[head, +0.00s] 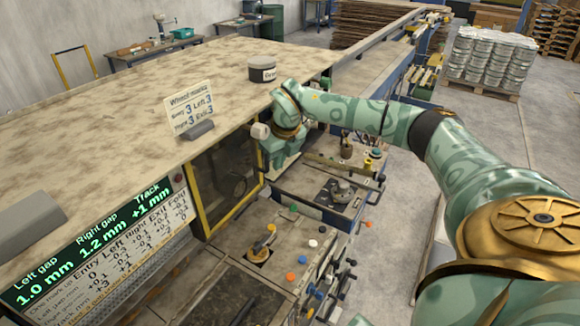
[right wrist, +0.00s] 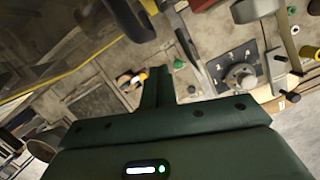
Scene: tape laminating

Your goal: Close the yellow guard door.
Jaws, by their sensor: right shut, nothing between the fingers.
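The yellow guard door (head: 226,180) has a dark see-through panel in a yellow frame. It stands upright below the edge of the big tabletop, left of my right gripper in the head view. I cannot tell whether it is fully closed. A yellow frame bar (right wrist: 62,72) crosses the upper left of the right wrist view. My right gripper (head: 272,172) is beside the door's right end, pointing down, its fingertips poorly seen there. In the right wrist view its fingers (right wrist: 157,75) are together and empty. I cannot tell whether they touch the door. My left gripper is out of view.
The mottled tabletop (head: 130,95) carries a sign (head: 190,113) and a dark jar (head: 262,70). A readout panel (head: 95,250) is at lower left. Below the door lies a machine bed with a yellow-handled part (head: 262,247) and several coloured knobs. Open floor (head: 400,210) lies right.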

